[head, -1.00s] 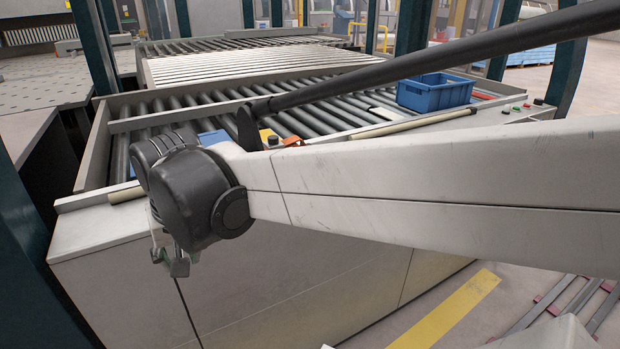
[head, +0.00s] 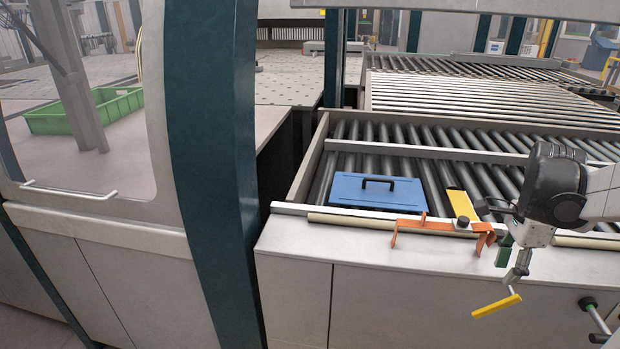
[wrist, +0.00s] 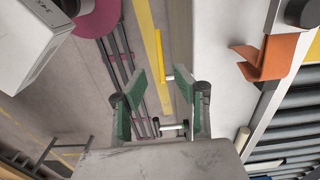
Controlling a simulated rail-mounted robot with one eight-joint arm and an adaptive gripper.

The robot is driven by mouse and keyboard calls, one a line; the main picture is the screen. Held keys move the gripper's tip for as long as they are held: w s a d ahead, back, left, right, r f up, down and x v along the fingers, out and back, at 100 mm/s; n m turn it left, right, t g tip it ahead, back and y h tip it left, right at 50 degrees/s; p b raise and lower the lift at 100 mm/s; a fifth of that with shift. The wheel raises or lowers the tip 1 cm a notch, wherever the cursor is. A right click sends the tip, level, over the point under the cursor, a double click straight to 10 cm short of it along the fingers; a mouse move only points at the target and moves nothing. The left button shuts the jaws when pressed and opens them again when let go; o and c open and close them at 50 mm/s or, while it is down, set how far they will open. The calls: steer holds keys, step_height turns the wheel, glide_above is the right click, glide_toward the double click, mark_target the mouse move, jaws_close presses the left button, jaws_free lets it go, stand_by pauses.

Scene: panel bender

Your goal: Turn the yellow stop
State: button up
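A yellow bar (head: 496,306) sits on a short metal pin at the front face of the grey conveyor housing (head: 400,290). In the wrist view the bar (wrist: 159,52) lies in the gap between my fingers, seemingly beyond the fingertips. I cannot tell whether a finger touches it. My gripper (head: 514,273) points down just above the bar. In the wrist view its two green-padded fingers (wrist: 162,75) are apart with nothing clamped between them. A second yellow piece, a flat plate (head: 460,203), lies at the roller edge beside a black knob (head: 463,222).
An orange bracket (head: 425,227) stands on the housing's top edge near my wrist. A blue case (head: 378,192) lies on the rollers. A black knob on a pin (head: 588,303) sticks out of the front face to the right. A dark teal post (head: 212,150) stands left.

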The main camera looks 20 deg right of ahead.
mark_target(490, 306)
step_height(490, 306, down, 14)
steer(key=shift+s+d+r+b, duration=0.1)
steer(key=shift+s+b, duration=0.05)
steer(key=shift+b, duration=0.7)
jaws_close()
